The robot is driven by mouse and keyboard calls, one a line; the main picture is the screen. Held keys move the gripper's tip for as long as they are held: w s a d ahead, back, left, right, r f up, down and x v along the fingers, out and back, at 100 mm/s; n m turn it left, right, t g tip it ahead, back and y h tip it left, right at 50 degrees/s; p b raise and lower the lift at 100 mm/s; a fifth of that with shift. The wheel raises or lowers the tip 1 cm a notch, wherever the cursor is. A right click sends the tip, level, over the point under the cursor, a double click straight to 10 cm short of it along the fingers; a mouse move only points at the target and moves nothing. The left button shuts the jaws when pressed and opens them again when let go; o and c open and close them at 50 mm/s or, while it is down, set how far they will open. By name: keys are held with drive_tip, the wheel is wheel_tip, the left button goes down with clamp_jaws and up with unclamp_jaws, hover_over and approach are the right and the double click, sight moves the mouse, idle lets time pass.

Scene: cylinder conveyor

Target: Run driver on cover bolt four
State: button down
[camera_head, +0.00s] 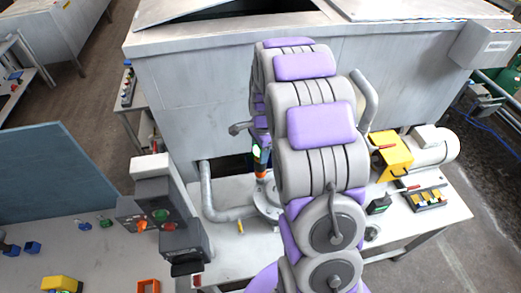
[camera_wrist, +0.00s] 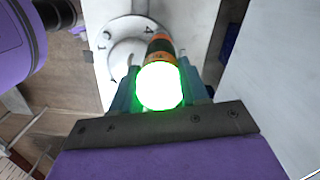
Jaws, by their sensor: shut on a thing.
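My gripper (camera_wrist: 159,90) is shut on the driver (camera_wrist: 158,47), with one teal finger on each side. The driver has a dark and orange body and a bright green glowing end that faces the wrist camera. Its far end is over the rim of the round grey cover (camera_wrist: 124,53), close to the painted 4. The driver hides the bolt there, so I cannot tell whether its tip touches it. In the head view the driver (camera_head: 261,167) stands nearly upright over the cover (camera_head: 266,207), and my arm hides part of both.
A curved grey pipe (camera_head: 217,205) meets the cover from the left on the white table (camera_head: 240,246). A control box (camera_head: 160,215) stands left. A yellow guard (camera_head: 391,157) and grey motor (camera_head: 432,150) are at right. A large metal tank (camera_head: 195,85) stands behind.

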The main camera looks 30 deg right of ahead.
idle(0.3)
drive_tip(key=shift+d+r, duration=0.1)
drive_tip(key=shift+r, duration=0.55)
drive_tip(key=shift+d+f, duration=0.2)
drive_tip(key=shift+f, duration=0.25)
drive_tip(key=shift+s+f, duration=0.1)
drive_tip(key=shift+f, duration=0.9)
idle(2.4)
drive_tip(key=shift+r, duration=0.2)
idle(0.4)
drive_tip(key=shift+r+p, duration=0.75)
drive_tip(key=shift+r, duration=0.95)
